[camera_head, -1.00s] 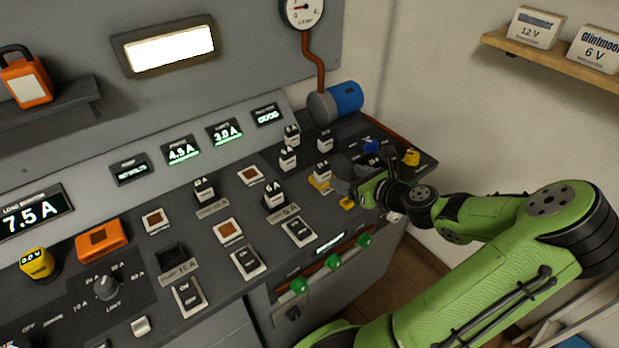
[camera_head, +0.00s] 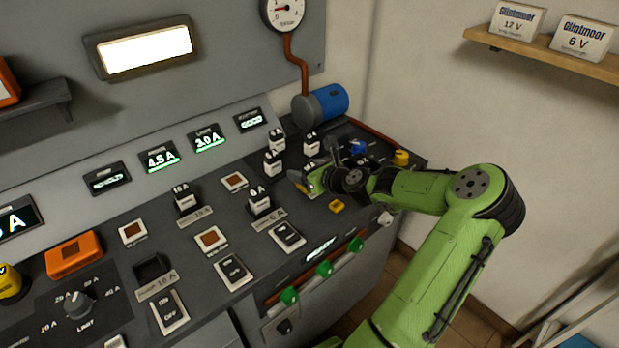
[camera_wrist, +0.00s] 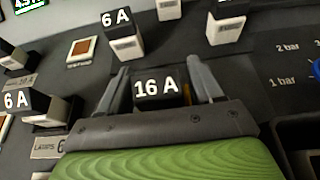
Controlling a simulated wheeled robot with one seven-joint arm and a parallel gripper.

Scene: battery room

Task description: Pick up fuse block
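A fuse block marked 16 A (camera_wrist: 157,88), with a black top, stands between the two fingers of my gripper (camera_wrist: 160,84) in the wrist view. The fingers are apart, with a gap on each side of the block, so my gripper is open around it. The block's lower part is hidden behind my gripper's palm. In the head view my gripper (camera_head: 318,168) is at the far right part of the console, and this block is mostly hidden. An empty socket (camera_head: 153,268) with a 16 A label is at the console's left front.
Several loose-standing blocks, including one (camera_head: 272,164), stand close behind my gripper. A blue cylinder (camera_head: 328,102) lies at the back. Green knobs (camera_head: 323,269) line the front edge.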

